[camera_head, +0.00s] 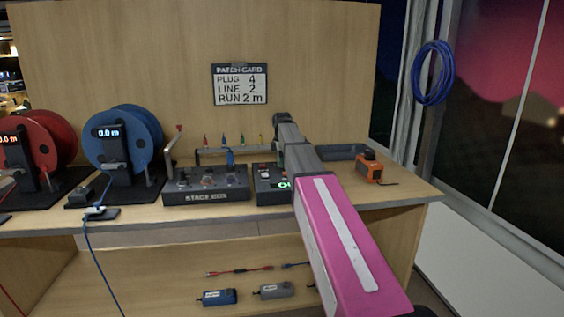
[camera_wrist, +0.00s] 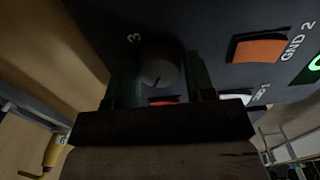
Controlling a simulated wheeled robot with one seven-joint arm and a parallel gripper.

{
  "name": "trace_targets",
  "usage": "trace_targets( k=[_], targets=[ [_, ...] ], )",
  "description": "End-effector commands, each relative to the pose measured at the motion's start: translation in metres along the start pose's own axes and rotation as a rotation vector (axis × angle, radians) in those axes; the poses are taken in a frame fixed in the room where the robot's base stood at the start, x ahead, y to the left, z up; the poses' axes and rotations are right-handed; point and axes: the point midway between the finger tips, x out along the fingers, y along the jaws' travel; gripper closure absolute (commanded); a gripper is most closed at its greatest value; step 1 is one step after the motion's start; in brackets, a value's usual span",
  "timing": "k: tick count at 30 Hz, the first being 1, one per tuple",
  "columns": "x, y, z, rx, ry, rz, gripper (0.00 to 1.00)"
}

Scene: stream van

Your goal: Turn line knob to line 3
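The line knob (camera_wrist: 161,62) is a dark round knob on a dark panel in the wrist view, with a short pointer mark on its lower part. A white "3" (camera_wrist: 133,38) is printed at its upper left. My gripper (camera_wrist: 162,80) has one finger on each side of the knob, close to its edges. The dim light hides whether they touch it. In the head view my arm covers the knob and my fingers. The dark box with a green display (camera_head: 285,184) shows beside my arm. The patch card (camera_head: 240,84) reads plug 4, line 2, run 2 m.
An orange button (camera_wrist: 259,49) labelled GND 2 lies right of the knob. A stage box (camera_head: 206,196) stands left of the display box, near a blue reel (camera_head: 103,150) and a red reel (camera_head: 30,150). An orange device (camera_head: 368,170) sits right of my arm.

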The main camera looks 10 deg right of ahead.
Motion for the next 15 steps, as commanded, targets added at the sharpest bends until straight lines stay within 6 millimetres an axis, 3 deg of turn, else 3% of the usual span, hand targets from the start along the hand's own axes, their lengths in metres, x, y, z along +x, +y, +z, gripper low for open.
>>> trace_targets(
  k=[1, 2, 3, 15],
  targets=[
    [0.0, 0.0, 0.0, 0.0, 0.0, 0.0, 0.67],
    [-0.0001, 0.0, 0.0, 0.0, 0.0, 0.0, 0.77],
    [-0.0001, 0.0, 0.0, 0.0, 0.0, 0.0, 0.81],
    [-0.0002, 0.0, 0.0, 0.058, 0.0, -0.001, 0.8]
  ],
)
